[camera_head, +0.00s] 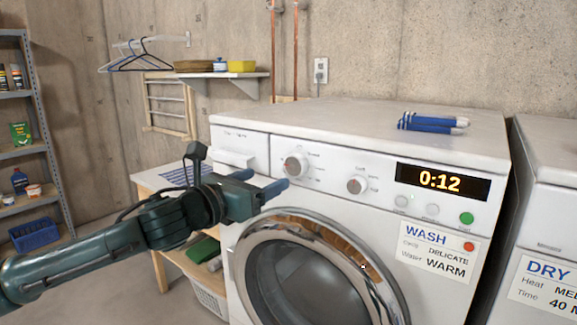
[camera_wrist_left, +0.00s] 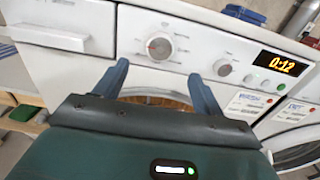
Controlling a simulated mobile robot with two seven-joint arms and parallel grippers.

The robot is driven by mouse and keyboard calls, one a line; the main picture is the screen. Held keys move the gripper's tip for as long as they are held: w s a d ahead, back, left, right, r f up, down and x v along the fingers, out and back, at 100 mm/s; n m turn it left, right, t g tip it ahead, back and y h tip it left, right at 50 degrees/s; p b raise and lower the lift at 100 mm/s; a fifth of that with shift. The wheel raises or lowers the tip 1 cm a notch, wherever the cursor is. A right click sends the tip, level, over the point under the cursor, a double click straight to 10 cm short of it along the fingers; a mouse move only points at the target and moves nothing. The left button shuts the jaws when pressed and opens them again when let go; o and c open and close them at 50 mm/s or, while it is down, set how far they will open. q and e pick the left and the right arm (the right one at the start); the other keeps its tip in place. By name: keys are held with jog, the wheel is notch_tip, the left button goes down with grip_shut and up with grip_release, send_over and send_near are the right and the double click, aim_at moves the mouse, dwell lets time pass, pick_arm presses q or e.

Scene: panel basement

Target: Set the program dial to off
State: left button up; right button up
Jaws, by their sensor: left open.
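The washer (camera_head: 330,220) stands in the middle of the head view. Its panel has two dials: a left dial (camera_head: 295,165) with markings around it and a right dial (camera_head: 357,185). The markings are too small to read. The left dial (camera_wrist_left: 159,47) shows a reddish mark on its face in the wrist view, and the right dial (camera_wrist_left: 222,67) is further right. My left gripper (camera_head: 263,182) is open and empty, just left of and below the left dial. In the wrist view its blue fingers (camera_wrist_left: 160,85) point at the panel, apart from the dial. My right gripper is not in view.
The washer's display (camera_head: 442,181) reads 0:12. A green button (camera_head: 467,219) and a WASH card (camera_head: 436,252) sit below it. Blue-handled items (camera_head: 432,123) lie on top. A dryer (camera_head: 552,200) stands at the right, a small table (camera_head: 160,183) at the left.

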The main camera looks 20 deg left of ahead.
aim_at(293, 166)
pick_arm(q)
jog(key=p+x, duration=0.1)
jog(key=x, duration=0.8)
jog(key=shift+p, duration=0.3)
jog(key=shift+c, duration=0.3)
jog(key=shift+f, duration=0.1)
jog(key=c, duration=0.9)
